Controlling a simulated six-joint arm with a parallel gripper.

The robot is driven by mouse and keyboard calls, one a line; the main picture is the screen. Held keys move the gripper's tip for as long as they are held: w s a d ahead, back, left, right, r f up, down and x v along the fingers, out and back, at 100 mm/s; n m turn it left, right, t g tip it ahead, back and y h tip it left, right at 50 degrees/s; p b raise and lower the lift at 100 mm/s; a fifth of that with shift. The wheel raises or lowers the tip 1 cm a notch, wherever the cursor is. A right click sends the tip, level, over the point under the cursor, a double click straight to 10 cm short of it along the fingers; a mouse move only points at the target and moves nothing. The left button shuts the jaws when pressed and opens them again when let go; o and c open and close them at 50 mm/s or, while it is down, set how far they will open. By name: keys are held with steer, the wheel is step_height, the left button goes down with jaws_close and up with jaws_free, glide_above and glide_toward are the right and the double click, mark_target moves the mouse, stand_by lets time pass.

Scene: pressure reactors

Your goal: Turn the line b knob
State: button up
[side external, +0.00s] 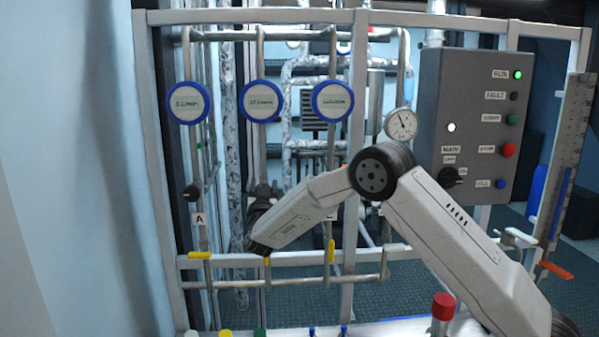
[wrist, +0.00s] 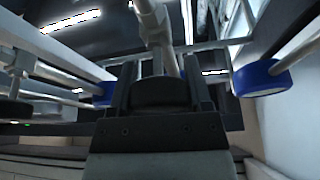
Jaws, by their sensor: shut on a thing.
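The line b knob (wrist: 160,93) is a dark, round knob on a pipe. It sits between the two fingers of my gripper (wrist: 160,78) in the wrist view. The gripper is shut on it. In the side external view my gripper (side external: 263,193) is at the middle pipe, below the middle blue-rimmed dial (side external: 260,101). My wrist and forearm hide most of the knob and any label there. How far the knob is turned cannot be told.
The line A knob (side external: 191,193), above label A (side external: 199,219), is to the left. Yellow levers (side external: 199,255) sit on the lower pipes. A pressure gauge (side external: 401,124) and a grey control box (side external: 472,125) stand to the right. A red-topped post (side external: 443,307) stands in front.

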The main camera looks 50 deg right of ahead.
steer(key=shift+m+g+h, duration=0.4)
steer(key=shift+m+g, duration=0.1)
steer(key=shift+m, duration=0.7)
steer(key=o, duration=1.3)
steer(key=shift+v, duration=4)
steer(key=shift+d, duration=0.1)
